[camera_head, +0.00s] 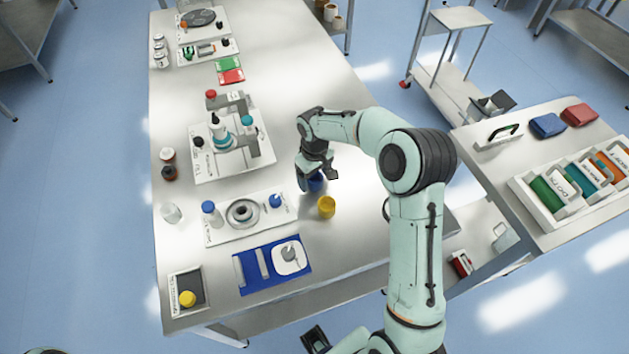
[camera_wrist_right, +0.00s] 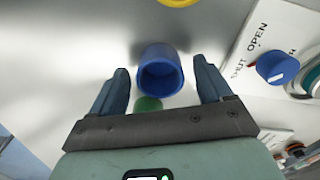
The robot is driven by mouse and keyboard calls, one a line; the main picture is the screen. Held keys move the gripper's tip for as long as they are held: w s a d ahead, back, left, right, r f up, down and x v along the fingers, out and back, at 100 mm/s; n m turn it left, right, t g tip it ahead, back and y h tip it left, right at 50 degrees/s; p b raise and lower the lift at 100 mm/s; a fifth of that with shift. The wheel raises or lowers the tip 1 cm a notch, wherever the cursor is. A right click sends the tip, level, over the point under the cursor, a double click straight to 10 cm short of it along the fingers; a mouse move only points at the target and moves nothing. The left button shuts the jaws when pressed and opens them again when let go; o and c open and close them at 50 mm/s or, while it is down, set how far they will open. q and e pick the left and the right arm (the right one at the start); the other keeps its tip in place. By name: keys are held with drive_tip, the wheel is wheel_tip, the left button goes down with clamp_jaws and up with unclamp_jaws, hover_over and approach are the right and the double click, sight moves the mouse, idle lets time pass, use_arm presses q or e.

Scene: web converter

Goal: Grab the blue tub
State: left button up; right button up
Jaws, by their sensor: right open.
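The blue tub (camera_head: 316,184) stands on the long bench, behind a yellow tub (camera_head: 326,207) in the head view. My right gripper (camera_head: 317,178) is over it and hides part of it. In the right wrist view the blue tub (camera_wrist_right: 160,73) shows its round open mouth, between and slightly beyond the fingertips of my open right gripper (camera_wrist_right: 164,78). Gaps show on both sides, so the fingers do not appear to touch it. A dark shape at the bottom edge of the head view may be my left gripper; its jaws cannot be made out.
The yellow tub stands close in front. A white plate (camera_head: 220,228) with a round fitting and blue knob lies to the left, and a blue mat (camera_head: 255,281) nearer. A small green thing (camera_wrist_right: 148,104) shows near the tub in the wrist view.

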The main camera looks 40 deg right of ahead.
drive_tip(key=shift+f, duration=0.5)
drive_tip(key=shift+s, duration=0.1)
drive_tip(key=shift+c, duration=0.3)
drive_tip(key=c, duration=1)
drive_tip(key=shift+r, duration=0.15)
